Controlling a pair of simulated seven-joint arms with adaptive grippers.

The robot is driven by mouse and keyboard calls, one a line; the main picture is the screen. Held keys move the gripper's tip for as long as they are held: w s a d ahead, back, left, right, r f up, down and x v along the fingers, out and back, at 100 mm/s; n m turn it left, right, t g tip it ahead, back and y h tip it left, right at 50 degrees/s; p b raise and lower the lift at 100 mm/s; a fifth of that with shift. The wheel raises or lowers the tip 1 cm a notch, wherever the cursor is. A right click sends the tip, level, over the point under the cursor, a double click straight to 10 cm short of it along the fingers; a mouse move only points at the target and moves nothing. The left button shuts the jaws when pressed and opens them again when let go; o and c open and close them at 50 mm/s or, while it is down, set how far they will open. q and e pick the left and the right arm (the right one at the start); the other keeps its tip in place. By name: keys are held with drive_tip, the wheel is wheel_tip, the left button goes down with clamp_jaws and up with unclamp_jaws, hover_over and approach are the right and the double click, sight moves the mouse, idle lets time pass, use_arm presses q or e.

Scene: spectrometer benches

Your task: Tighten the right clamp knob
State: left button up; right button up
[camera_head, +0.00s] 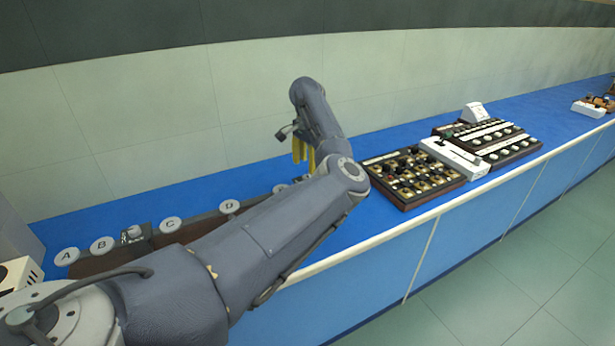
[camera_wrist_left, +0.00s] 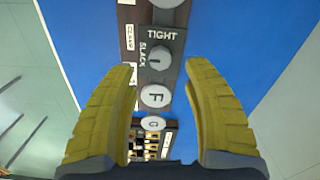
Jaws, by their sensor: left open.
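The right clamp knob (camera_wrist_left: 158,58) is a grey knob on a dark square plate in the left wrist view. TIGHT is printed above it and SLACK runs along its left side. A short pale mark shows on it, but its exact setting is hard to read. My left gripper (camera_wrist_left: 162,76) is open and empty, its yellow fingers on either side of the knob's line and apart from it. In the head view my left gripper (camera_head: 303,152) points down over the blue bench, and my own arm hides the right clamp knob there.
White discs F (camera_wrist_left: 155,96) and G (camera_wrist_left: 153,124) lie beside the knob. In the head view discs A (camera_head: 67,256), B (camera_head: 102,245) and D (camera_head: 229,206) line the bench, with another knob (camera_head: 133,232) near B. A dark panel (camera_head: 414,176) stands right of my arm.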

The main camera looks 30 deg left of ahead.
use_arm(q)
drive_tip(key=shift+f, duration=2.65)
drive_tip(key=shift+c, duration=0.2)
drive_tip(key=shift+r, duration=0.1)
clamp_jaws()
